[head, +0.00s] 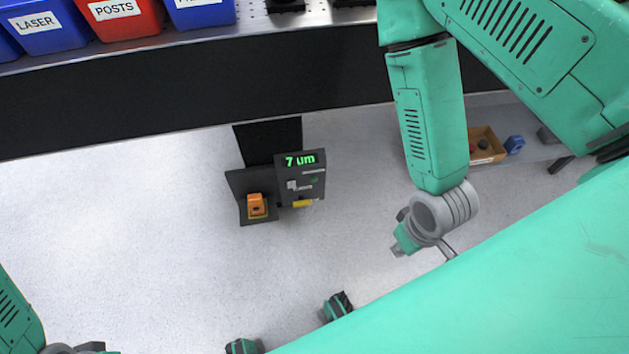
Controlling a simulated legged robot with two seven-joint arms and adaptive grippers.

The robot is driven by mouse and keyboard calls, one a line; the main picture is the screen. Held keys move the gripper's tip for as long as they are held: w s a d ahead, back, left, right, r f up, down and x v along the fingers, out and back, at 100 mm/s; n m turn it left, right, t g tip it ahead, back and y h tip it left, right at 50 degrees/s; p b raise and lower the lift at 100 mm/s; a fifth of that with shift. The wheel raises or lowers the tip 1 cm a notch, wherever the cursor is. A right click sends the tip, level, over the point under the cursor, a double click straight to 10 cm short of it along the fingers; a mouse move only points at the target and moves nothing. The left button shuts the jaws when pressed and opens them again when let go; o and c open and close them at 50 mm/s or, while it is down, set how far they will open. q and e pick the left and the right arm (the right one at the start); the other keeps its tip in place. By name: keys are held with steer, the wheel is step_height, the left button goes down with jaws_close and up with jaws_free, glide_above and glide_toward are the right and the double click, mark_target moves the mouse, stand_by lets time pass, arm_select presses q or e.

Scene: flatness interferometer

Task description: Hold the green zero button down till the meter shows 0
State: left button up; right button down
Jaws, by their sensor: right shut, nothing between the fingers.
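The meter box (302,182) is a dark upright unit below the black bench edge, and its green display (300,160) reads 7 um. A small green spot on its face, right of centre, looks like the zero button (314,181); it is too small to make out well. My right gripper (402,245) is shut and empty, to the right of the meter box and lower in the picture, clearly apart from it. Nothing covers the box's face. Only part of my left arm shows at the bottom left corner; its fingers are out of frame.
An orange block (257,205) sits on a dark bracket just left of the meter box. Blue and red bins (125,16) stand on the bench above. A cardboard box (486,147) and a blue item (514,145) lie behind my right arm. The pale floor left is clear.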

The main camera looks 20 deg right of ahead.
mark_target(314, 179)
stand_by(0.8)
steer(key=w+a+f+t+y+b, duration=0.2)
steer(key=w+f+t+b, duration=0.3)
steer(key=w+f, duration=0.8)
steer(key=w+a+f+n+t+y+b, duration=0.1)
steer(key=w+a+f+t+y+b, duration=0.2)
steer(key=w+f+b, duration=0.7)
steer(key=w+f+t, duration=0.2)
steer(key=w+f, duration=0.2)
steer(key=f, duration=0.2)
steer(key=shift+w+t, duration=0.15)
steer(key=shift+t, duration=0.25)
steer(key=w+d+b, duration=0.2)
steer(key=w+b, duration=0.1)
steer(key=w, duration=0.5)
steer(key=shift+w, duration=0.25)
steer(key=shift+w+d, duration=0.1)
steer(key=shift+w, duration=0.05)
